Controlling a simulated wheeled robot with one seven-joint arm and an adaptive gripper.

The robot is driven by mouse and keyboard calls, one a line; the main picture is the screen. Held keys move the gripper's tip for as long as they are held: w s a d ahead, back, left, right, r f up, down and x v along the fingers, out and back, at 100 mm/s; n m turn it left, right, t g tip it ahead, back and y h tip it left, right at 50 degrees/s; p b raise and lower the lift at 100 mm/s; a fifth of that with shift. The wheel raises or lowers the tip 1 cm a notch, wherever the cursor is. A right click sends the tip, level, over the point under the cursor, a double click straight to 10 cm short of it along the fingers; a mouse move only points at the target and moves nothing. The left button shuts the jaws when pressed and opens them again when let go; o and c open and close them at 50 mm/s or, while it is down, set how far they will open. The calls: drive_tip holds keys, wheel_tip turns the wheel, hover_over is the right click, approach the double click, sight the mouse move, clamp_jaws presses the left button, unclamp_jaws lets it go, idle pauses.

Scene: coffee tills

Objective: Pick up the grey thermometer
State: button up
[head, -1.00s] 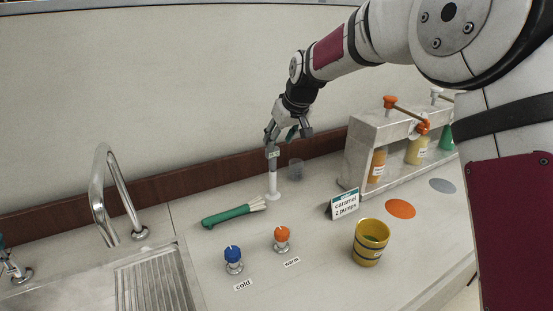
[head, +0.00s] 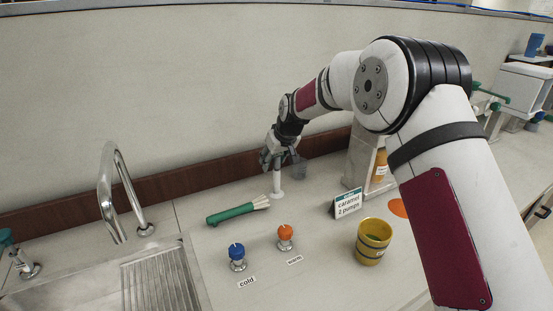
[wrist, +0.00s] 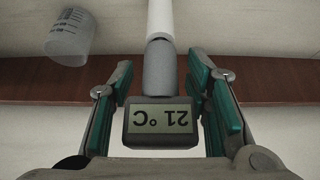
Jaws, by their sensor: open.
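The grey thermometer (wrist: 160,122) shows in the wrist view, its "21 °C" display upside down. It sits between the two fingers of my gripper (wrist: 160,75), which is open, with a gap on each side. Its grey neck runs to a white post. In the head view my gripper (head: 277,160) is down around the top of the white stand (head: 277,185), and its fingers hide the thermometer's head there.
A clear measuring cup (wrist: 70,35) is close beside the stand; it also shows in the head view (head: 299,168). A green-handled brush (head: 232,213) lies front left. Blue (head: 237,252) and orange (head: 285,233) knobs, a yellow cup (head: 371,240) and a caramel sign (head: 348,203) stand nearer.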

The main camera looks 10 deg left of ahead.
clamp_jaws()
drive_tip(key=shift+r, duration=0.1)
idle(0.3)
